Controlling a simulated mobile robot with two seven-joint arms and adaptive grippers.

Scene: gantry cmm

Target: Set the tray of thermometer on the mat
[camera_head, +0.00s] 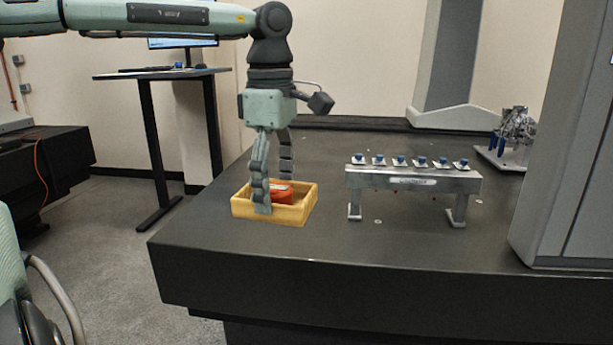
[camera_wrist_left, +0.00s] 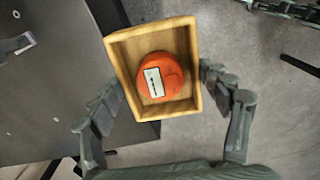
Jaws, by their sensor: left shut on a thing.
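The tray (camera_head: 240,209) is a small open wooden box in the head view, over the near left part of the dark table. An orange round thermometer (camera_head: 283,195) with a white label lies inside it. My left gripper (camera_head: 274,196) points down and is shut on the tray, with its fingers on opposite outer sides. In the left wrist view the tray (camera_wrist_left: 119,62) sits between the fingers, and the thermometer (camera_wrist_left: 172,72) rests on its floor. I cannot tell whether the tray touches the table. No mat can be made out. My right gripper is not in view.
A metal rack (camera_head: 413,180) with several blue-topped pieces stands right of the tray on the dark table (camera_head: 330,255). A large grey machine column (camera_head: 560,150) stands further right. The table's left edge is close to the tray. Bare table lies behind it.

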